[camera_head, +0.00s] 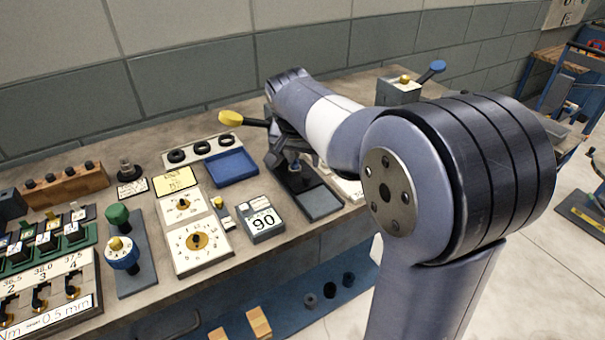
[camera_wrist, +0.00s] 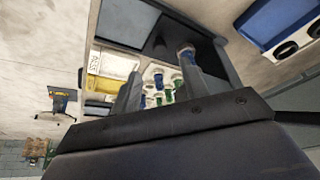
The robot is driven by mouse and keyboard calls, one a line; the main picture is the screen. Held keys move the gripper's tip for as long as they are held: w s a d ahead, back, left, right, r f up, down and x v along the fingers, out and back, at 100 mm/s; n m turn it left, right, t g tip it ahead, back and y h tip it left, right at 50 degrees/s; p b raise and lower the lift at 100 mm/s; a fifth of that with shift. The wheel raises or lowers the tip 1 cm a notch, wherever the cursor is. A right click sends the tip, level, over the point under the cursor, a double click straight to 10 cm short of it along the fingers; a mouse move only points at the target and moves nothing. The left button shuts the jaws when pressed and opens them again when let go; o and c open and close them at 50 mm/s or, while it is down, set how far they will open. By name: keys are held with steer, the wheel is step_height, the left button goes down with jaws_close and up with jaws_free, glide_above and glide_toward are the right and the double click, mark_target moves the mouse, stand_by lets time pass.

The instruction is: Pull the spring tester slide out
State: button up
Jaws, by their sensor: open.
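What looks like the spring tester is a dark, low, long base (camera_head: 322,203) with a grey plate at its near end, on the bench under my arm. Its slide cannot be told apart clearly, as my gripper and arm cover the far part. In the wrist view the grey plate in its dark frame (camera_wrist: 127,20) shows at the top. My gripper (camera_head: 291,163) is over the far part of the base, pointing down. In the wrist view its two fingers (camera_wrist: 160,82) are apart with nothing visibly held. I cannot tell whether they touch the tester.
A blue tray (camera_head: 232,168) and a panel with black rings lie left of the tester. A box marked 90 (camera_head: 262,219) stands front left. A yellow-ended lever (camera_head: 230,118) sticks out behind. White trays with small blue and green parts (camera_wrist: 160,88) lie beside the tester.

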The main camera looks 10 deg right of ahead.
mark_target(307, 176)
steer(key=x, duration=0.8)
steer(key=shift+r, duration=0.1)
steer(key=shift+c, duration=0.2)
jaws_close()
